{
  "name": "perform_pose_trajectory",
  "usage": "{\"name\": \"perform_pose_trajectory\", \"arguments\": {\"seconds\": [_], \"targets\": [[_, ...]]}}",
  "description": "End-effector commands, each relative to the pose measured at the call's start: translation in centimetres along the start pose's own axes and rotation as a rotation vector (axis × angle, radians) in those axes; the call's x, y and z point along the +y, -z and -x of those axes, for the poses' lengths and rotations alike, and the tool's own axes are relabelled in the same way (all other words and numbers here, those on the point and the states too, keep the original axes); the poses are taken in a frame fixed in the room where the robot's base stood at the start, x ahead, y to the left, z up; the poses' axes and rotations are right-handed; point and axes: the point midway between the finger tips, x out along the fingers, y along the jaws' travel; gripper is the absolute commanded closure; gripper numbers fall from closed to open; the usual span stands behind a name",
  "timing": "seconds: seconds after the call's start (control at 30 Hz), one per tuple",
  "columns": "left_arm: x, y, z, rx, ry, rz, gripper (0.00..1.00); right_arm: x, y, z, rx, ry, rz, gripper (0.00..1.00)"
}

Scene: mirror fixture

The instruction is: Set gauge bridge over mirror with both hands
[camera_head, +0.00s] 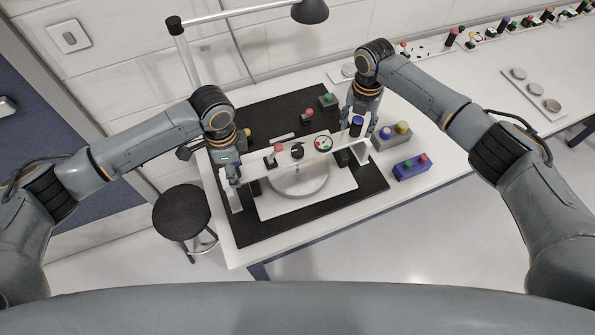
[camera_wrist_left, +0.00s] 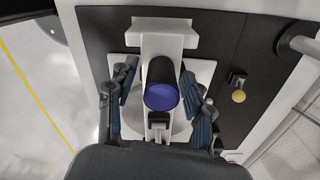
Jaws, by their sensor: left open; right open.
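The gauge bridge (camera_head: 258,161) is a long white beam with a round dial and red and black knobs. It spans above the round grey mirror (camera_head: 298,182), which sits on a white plate and is partly hidden by the beam. My left gripper (camera_head: 233,178) is at the beam's left end. In the left wrist view my left gripper (camera_wrist_left: 162,97) is open, with its fingers apart on either side of a blue-topped black post (camera_wrist_left: 162,97) on the bridge (camera_wrist_left: 160,45). My right gripper (camera_head: 359,126) is open around a similar blue-topped post (camera_head: 356,121) at the right end.
A black mat (camera_head: 262,223) lies under the plate on the white table. To the right are a grey box with knobs (camera_head: 391,136) and a blue button box (camera_head: 411,168). A lamp (camera_head: 310,12) hangs above. A black stool (camera_head: 182,211) stands left of the table.

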Motion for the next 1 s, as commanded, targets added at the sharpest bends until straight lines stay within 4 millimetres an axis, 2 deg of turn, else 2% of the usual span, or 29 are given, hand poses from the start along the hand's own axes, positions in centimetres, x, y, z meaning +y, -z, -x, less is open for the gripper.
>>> {"name": "perform_pose_trajectory", "arguments": {"seconds": [0.4, 0.53, 0.77, 0.87, 1.0], "targets": [[-0.1, 0.0, 8.1, 0.001, 0.005, 0.001, 0.49, 0.1, 0.0, 0.0, 0.001, -0.001, 0.001, 0.49], [-0.1, 0.0, 10.1, -0.001, 0.003, 0.0, 0.49, 0.1, 0.0, 0.0, 0.001, -0.001, 0.001, 0.49], [0.0, -0.1, 11.5, -0.001, 0.001, 0.001, 0.49, 0.1, 0.0, 0.5, -0.001, -0.002, 0.001, 0.49], [0.0, -0.1, 11.6, -0.001, 0.001, 0.001, 0.49, 0.1, -0.1, 1.9, -0.002, -0.003, 0.002, 0.49], [0.0, -0.1, 11.6, -0.001, 0.001, 0.001, 0.49, 0.1, -0.1, 4.8, -0.003, -0.003, 0.001, 0.49]]}}
